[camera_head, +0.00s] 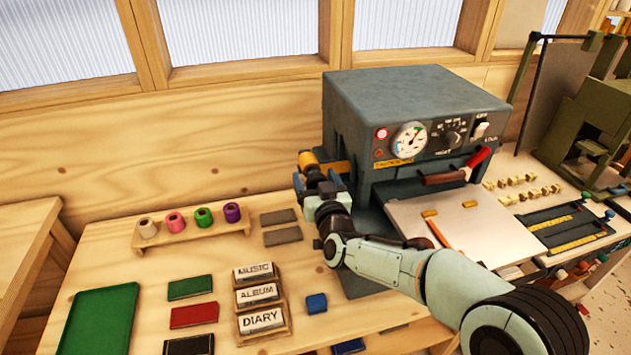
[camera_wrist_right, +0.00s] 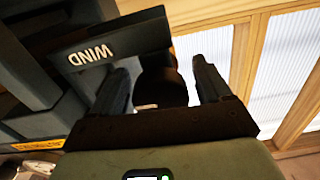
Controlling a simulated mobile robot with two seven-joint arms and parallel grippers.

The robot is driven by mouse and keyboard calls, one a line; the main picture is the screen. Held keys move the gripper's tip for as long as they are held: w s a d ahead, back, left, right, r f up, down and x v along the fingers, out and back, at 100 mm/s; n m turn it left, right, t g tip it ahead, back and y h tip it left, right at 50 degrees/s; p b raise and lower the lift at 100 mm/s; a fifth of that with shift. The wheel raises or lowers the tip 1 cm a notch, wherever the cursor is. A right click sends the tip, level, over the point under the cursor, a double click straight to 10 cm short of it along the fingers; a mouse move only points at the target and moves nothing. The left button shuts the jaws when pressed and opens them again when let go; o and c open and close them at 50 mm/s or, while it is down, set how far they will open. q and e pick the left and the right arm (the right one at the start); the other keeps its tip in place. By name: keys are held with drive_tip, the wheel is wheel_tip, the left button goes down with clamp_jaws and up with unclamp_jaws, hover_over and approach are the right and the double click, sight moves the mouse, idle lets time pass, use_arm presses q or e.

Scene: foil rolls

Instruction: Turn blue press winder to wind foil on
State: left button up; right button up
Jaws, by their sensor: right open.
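The grey press (camera_head: 410,110) stands at the back of the bench with a dial and a red-handled lever on its front. A gold roll (camera_head: 309,161) shows at its left side. My right gripper (camera_head: 322,183) is at that side, just below the roll. In the right wrist view a dark plate marked WIND (camera_wrist_right: 95,52) lies across the upper left. My right gripper (camera_wrist_right: 165,78) is open there, with a dark rounded knob (camera_wrist_right: 158,85) between its fingers. The knob is in shadow, so its blue colour and any contact are unclear. My left gripper is out of view.
A wooden rack (camera_head: 195,240) with several coloured rolls stands to the left. Signs reading MUSIC, ALBUM and DIARY (camera_head: 262,320), coloured booklets (camera_head: 194,315) and a green tray (camera_head: 97,320) lie in front. My right arm crosses before the press's pale bed (camera_head: 480,235).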

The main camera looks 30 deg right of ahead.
drive_tip(key=c, duration=1)
drive_tip(key=m+b, duration=0.3)
drive_tip(key=shift+f+m+b, duration=0.25)
drive_tip(key=shift+m+b, duration=0.1)
drive_tip(key=shift+m, duration=0.05)
drive_tip(key=shift+a+r+m+b, duration=0.1)
drive_tip(key=shift+m+b, duration=0.4)
drive_tip(key=shift+m, duration=0.5)
